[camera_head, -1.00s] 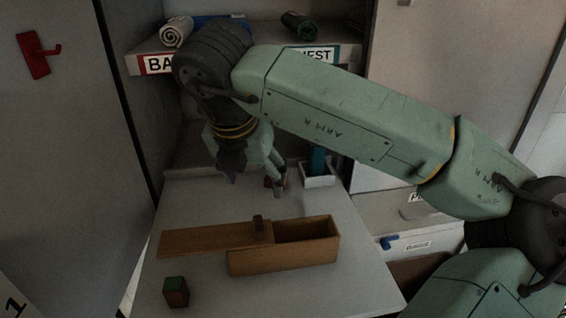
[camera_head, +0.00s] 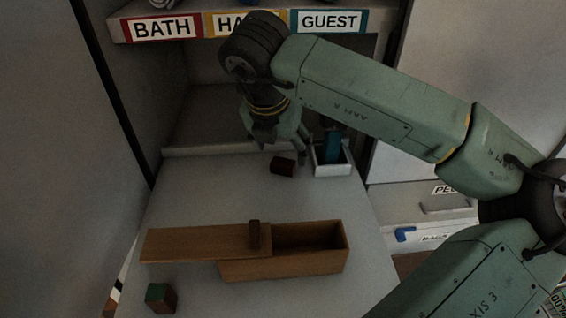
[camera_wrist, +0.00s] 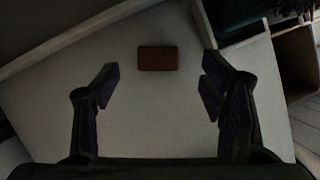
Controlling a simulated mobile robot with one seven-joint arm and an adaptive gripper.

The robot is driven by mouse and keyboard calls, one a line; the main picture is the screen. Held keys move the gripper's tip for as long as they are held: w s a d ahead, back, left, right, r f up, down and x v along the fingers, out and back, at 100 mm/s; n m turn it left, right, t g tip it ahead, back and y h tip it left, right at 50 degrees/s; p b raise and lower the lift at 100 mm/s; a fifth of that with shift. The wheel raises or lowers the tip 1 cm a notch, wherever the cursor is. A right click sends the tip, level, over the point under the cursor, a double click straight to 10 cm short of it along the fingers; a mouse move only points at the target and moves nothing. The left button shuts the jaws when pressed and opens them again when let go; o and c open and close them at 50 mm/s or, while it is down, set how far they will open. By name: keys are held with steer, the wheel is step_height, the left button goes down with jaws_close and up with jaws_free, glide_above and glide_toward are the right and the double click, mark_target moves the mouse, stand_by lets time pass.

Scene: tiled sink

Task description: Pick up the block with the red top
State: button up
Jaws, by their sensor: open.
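A small block with a dull red top (camera_head: 283,164) lies on the grey table near its back, just left of the white tray. It also shows in the wrist view (camera_wrist: 157,58), where its reddish-brown face lies ahead of the fingertips, roughly centred between them. My gripper (camera_head: 284,149) is open and empty, just above and behind this block in the head view. Its two spread fingers also show in the wrist view (camera_wrist: 158,88), with bare table between them. A second block (camera_head: 160,297) with a green top and reddish side sits at the front left.
A long wooden box (camera_head: 285,269) with its lid (camera_head: 195,243) slid partly left lies mid-table. The white tray (camera_head: 333,169) holding a teal item (camera_head: 332,144) stands close on the gripper's right. A labelled shelf (camera_head: 240,24) overhangs behind. Table left of the block is clear.

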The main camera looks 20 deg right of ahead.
mark_target(284, 159)
steer(key=shift+w+p+x, duration=0.15)
steer(key=shift+p+x, duration=0.45)
steer(key=shift+x, duration=0.7)
steer(key=shift+w+p+x, duration=0.15)
steer(key=shift+p+x, duration=0.4)
steer(key=shift+x, duration=0.8)
steer(key=shift+r, duration=0.1)
steer(key=c, duration=1.1)
steer(key=shift+r, duration=0.1)
step_height(284, 159, up, 18)
steer(key=p, duration=0.3)
